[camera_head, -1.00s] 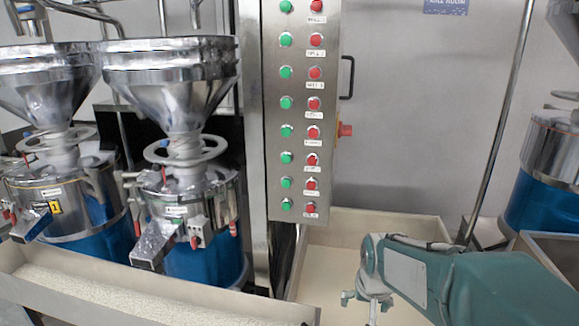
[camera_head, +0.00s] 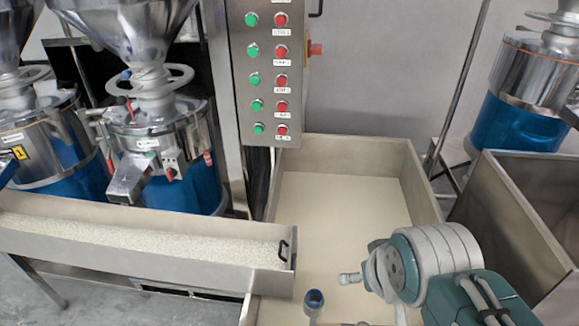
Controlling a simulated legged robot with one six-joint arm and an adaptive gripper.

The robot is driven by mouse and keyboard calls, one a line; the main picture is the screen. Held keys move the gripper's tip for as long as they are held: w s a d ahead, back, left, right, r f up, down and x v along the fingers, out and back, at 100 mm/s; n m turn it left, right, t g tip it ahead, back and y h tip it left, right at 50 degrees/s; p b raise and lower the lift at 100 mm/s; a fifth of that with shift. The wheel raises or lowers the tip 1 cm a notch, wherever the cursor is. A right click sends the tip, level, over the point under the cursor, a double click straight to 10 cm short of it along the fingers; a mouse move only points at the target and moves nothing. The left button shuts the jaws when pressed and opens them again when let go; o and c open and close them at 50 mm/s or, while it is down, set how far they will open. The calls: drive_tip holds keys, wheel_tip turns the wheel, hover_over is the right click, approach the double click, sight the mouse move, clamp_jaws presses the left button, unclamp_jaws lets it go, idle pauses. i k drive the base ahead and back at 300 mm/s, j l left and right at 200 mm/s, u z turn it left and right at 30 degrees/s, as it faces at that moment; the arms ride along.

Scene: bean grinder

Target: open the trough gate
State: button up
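The trough (camera_head: 130,252) is a long metal channel at the left, holding pale grain. Its gate (camera_head: 291,262), with a small black handle (camera_head: 283,250), stands at the trough's right end and looks closed. My teal and grey arm comes in from the lower right, its rounded wrist to the right of the gate. A small metal piece (camera_head: 350,278) shows at the arm's end, to the right of the handle and apart from it. A blue-tipped piece stands below the gate; I cannot tell if it is mine. My gripper's fingers cannot be made out clearly.
A large bin (camera_head: 345,205) with a pale, flat bottom or fill lies behind and below the trough's end. Blue grinders (camera_head: 155,150) stand behind the trough. A button panel (camera_head: 266,75) hangs above the bin. Another metal bin (camera_head: 520,200) is at the right.

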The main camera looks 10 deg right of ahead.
sight(282, 241)
drive_tip(key=k, duration=1.5)
